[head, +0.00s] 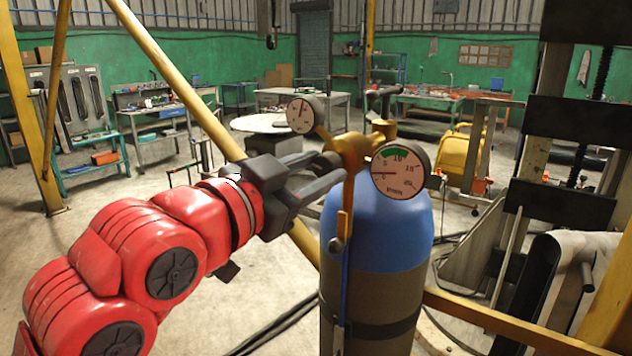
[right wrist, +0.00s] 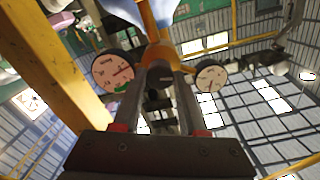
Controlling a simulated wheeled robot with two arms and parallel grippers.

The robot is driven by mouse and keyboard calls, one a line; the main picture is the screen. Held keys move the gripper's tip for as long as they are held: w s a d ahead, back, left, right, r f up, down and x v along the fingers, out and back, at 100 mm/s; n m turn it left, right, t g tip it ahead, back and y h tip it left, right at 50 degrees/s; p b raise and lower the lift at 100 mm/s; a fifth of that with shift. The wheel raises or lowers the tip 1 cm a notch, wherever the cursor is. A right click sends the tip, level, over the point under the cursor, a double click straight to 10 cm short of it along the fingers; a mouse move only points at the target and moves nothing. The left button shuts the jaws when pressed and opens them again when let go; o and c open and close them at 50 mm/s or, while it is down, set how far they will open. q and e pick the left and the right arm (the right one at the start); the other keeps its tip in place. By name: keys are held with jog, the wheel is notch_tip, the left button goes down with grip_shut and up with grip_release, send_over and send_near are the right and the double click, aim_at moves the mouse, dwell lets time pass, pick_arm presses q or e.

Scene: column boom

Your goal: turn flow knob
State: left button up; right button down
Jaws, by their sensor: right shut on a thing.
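A blue and grey gas cylinder (head: 375,240) stands upright with a brass regulator (head: 352,150) on top. The large gauge (head: 400,170) on the right has a green band at the top; its needle points left, outside the band. A smaller gauge (head: 305,115) sits at the left. Both gauges also show in the right wrist view. My right gripper (head: 332,168) reaches in from the left on the red arm, its fingers shut around the dark flow knob (head: 327,160) on the regulator's near side. The knob is mostly hidden by the fingers. My left gripper is not in view.
A yellow rail (head: 190,95) slants down behind the gripper, and another (head: 500,322) crosses at lower right. Dark machinery (head: 565,140) stands close at the right. Workbenches (head: 160,120) line the green wall. Open floor (head: 90,235) lies at the left.

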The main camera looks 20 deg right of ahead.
jog(key=shift+f+m, duration=0.1)
jog(key=shift+m, duration=1.8)
jog(key=m, duration=0.4)
jog(key=shift+m, duration=1.9)
jog(key=shift+y, duration=0.3)
jog(key=shift+c, duration=2.2)
grip_release()
